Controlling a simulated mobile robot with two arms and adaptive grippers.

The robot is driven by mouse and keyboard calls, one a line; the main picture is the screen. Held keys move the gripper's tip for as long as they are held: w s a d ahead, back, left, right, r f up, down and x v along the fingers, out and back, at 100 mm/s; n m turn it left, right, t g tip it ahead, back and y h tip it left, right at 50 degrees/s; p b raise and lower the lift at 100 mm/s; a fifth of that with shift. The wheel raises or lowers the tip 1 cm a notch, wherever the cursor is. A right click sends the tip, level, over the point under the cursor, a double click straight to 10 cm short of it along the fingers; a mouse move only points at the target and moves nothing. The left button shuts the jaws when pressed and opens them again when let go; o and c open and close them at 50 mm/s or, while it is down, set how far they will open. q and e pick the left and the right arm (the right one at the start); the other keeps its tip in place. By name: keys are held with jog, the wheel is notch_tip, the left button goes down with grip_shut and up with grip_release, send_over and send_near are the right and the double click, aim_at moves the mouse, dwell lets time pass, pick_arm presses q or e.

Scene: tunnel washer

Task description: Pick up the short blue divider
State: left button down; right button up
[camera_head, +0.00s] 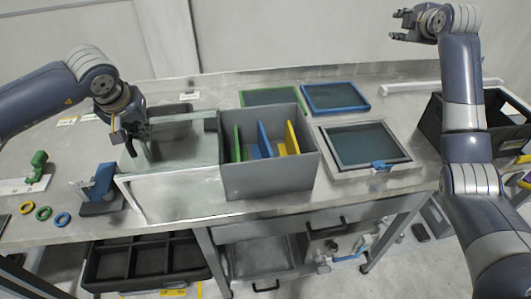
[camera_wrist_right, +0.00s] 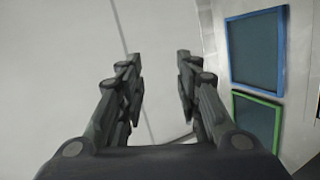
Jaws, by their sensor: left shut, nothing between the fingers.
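A blue divider (camera_head: 265,141) stands in the grey open bin (camera_head: 265,182) on the bench, between a green divider (camera_head: 237,143) and a yellow divider (camera_head: 292,138). Its lower part is hidden by the bin's front wall. My left gripper (camera_head: 131,147) is shut and empty, pointing down over the pale tank left of the bin, apart from the dividers. My right gripper (camera_head: 394,24) is raised at the upper right, far from the bin. In the right wrist view (camera_wrist_right: 153,75) its fingers are spread with nothing between them.
Green (camera_head: 270,96) and blue (camera_head: 335,97) framed screens lie behind the bin. A grey-framed screen (camera_head: 365,146) lies right of it. A black crate (camera_head: 430,125) stands at the right. A blue-and-grey fixture (camera_head: 102,185) and several coloured rings (camera_head: 43,213) are at left.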

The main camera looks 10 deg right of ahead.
jog(key=a+f+n+g+y, duration=0.3)
jog(key=a+n, duration=0.4)
jog(key=a, duration=0.9)
jog(key=n+g, duration=0.6)
jog(key=n, duration=0.9)
send_over(266, 139)
jog(key=s, duration=0.1)
jog(key=f, duration=1.6)
jog(key=shift+s+d+f, duration=0.1)
jog(key=shift+d+f, duration=0.15)
jog(key=shift+f, duration=0.15)
jog(key=x, duration=0.6)
jog(key=shift+s+a+f, duration=0.2)
jog(key=shift+f, duration=0.25)
jog(key=x, duration=0.5)
jog(key=shift+w+f, duration=0.15)
jog(key=shift+f, duration=0.15)
grip_shut()
